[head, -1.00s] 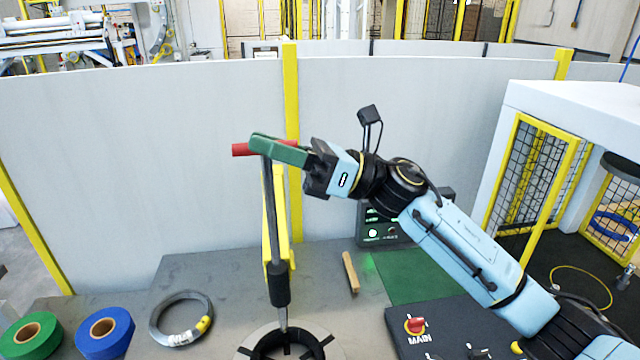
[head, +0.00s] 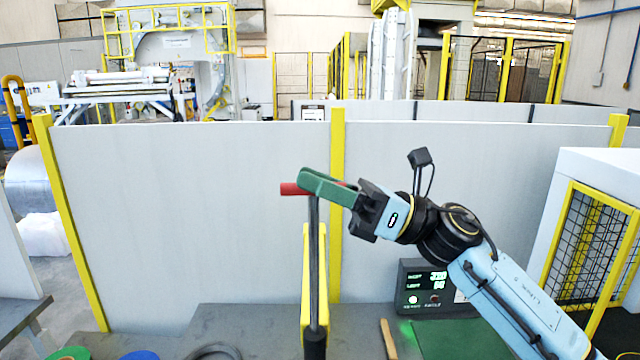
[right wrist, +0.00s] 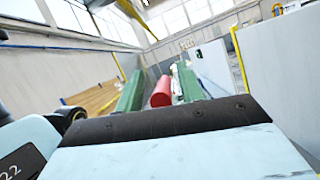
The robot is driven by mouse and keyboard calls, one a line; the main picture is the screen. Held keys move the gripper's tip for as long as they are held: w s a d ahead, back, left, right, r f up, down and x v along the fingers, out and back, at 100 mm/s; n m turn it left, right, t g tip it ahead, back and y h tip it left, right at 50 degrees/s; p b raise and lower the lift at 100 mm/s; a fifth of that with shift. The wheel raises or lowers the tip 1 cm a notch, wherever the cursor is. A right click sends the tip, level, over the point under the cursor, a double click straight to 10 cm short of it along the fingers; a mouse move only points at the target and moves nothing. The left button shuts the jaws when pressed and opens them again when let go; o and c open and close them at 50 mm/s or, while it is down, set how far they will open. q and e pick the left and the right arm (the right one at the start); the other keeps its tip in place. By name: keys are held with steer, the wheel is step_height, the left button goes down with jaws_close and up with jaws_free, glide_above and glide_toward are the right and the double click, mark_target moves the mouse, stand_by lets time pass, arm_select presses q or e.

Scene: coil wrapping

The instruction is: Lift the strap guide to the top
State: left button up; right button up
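The strap guide is a tall, thin grey rod (head: 314,265) with a red crossbar handle (head: 293,188) on top. It stands nearly upright beside a yellow post bracket. My right gripper (head: 325,187), with green fingers, is at the red handle and shut on it. In the right wrist view the red handle (right wrist: 161,93) lies between the two green fingers. The lower end of the rod is below the head picture's edge. My left gripper is in neither view.
A grey fence panel (head: 190,200) with yellow posts stands behind. A control box (head: 415,287) with a lit display and a wooden stick (head: 388,338) are on the table to the right. The tops of green (head: 70,354) and blue rolls show at lower left.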

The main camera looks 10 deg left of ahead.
steer(key=shift+f, duration=0.15)
steer(key=shift+d+f, duration=0.15)
steer(key=shift+d, duration=0.2)
steer(key=b+v, duration=0.5)
steer(key=v, duration=0.7)
steer(key=shift+d, duration=0.3)
